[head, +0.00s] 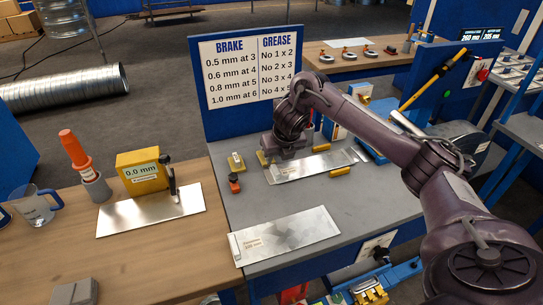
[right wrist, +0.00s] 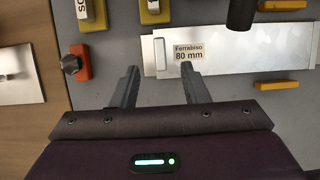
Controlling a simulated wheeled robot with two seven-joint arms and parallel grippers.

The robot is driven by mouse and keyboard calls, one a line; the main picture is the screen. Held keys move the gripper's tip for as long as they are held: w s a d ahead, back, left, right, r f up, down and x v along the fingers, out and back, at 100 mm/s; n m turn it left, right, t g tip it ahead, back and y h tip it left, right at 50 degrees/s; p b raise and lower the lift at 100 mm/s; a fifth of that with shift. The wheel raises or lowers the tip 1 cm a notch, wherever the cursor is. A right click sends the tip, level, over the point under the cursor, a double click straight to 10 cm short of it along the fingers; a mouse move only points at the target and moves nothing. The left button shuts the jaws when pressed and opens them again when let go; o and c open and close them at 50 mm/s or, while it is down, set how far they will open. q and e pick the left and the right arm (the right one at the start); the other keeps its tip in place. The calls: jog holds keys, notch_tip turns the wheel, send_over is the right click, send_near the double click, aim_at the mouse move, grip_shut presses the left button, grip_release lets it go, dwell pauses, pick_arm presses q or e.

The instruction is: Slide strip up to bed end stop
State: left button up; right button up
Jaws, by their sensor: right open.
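A bright metal strip (head: 312,166) with a tan "Ferrabiso 80 mm" label lies flat on the grey bench bed, between yellow blocks. It also shows in the right wrist view (right wrist: 235,58), its left end near my fingertips. My right gripper (right wrist: 160,73) is open and empty. One finger points just left of the strip's end, the other at its lower edge; contact cannot be told. In the head view the right gripper (head: 285,152) hangs over the strip's left end and hides part of it. I cannot tell which block is the end stop. My left gripper is not in view.
A wider labelled sheet (head: 285,236) lies at the bench's front. An orange block with a dark knob (right wrist: 75,66) sits left of the strip. Yellow blocks (right wrist: 285,85) stand around it. A sign board (head: 250,75) rises behind. The wooden table (head: 130,265) adjoins at left.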

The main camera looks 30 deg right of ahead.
aim_at(275, 169)
notch_tip(275, 169, down, 3)
jog(key=shift+w+f, duration=0.1)
jog(key=shift+w, duration=0.05)
jog(key=x, duration=0.2)
jog(key=shift+w+f, duration=0.2)
jog(key=shift+w, duration=0.15)
jog(key=shift+w+d+f, duration=0.15)
jog(key=shift+f, duration=0.35)
jog(key=shift+c, duration=0.8)
jog(key=c, duration=0.5)
grip_shut()
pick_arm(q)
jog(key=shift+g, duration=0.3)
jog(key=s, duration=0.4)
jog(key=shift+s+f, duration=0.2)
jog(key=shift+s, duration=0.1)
